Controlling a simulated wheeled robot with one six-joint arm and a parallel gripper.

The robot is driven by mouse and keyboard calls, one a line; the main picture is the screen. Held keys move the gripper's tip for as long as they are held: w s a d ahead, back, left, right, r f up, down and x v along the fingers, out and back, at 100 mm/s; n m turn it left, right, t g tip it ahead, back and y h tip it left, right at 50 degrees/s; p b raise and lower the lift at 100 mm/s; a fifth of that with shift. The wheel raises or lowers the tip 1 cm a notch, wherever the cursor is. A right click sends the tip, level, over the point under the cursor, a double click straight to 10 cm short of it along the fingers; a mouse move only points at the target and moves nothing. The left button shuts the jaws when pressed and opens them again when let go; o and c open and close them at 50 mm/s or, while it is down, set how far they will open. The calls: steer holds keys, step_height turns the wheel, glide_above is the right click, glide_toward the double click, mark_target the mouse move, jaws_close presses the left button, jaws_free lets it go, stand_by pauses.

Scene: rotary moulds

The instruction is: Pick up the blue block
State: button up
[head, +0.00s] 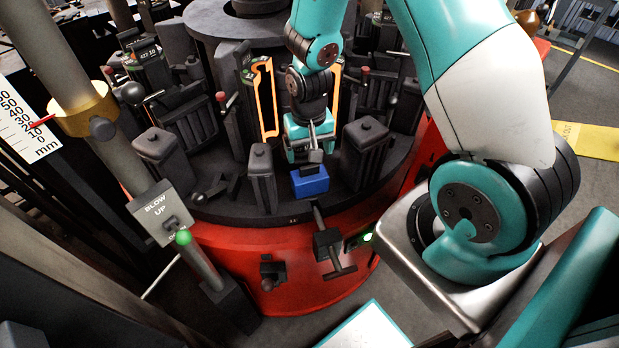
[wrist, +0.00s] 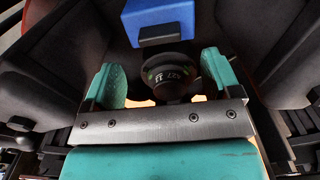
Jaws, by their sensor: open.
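The blue block (head: 310,184) sits on the dark rotary platform near its front edge, between dark mould parts. In the wrist view the blue block (wrist: 158,14) is at the top middle, partly cut off by the frame, with a small dark piece overlapping its lower edge. My gripper (head: 312,152) is just behind and above the block in the head view. In the wrist view my gripper (wrist: 162,76) has its two teal fingers spread wide apart. The block lies beyond the fingertips, not between them.
Dark upright mould blocks stand left (head: 262,178) and right (head: 366,152) of the block. A glowing orange open mould (head: 264,98) is behind. A round dark numbered part (wrist: 168,76) shows between my fingers. A post with a sign (head: 152,207) stands at the left.

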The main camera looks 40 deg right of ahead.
mark_target(309, 166)
steer(key=shift+s+a+f+p, duration=0.1)
steer(key=shift+f+p, duration=0.35)
steer(key=shift+f, duration=1.05)
steer(key=shift+s+f+p, duration=0.1)
steer(key=shift+f+p, duration=0.3)
steer(key=shift+f, duration=1.05)
jaws_close()
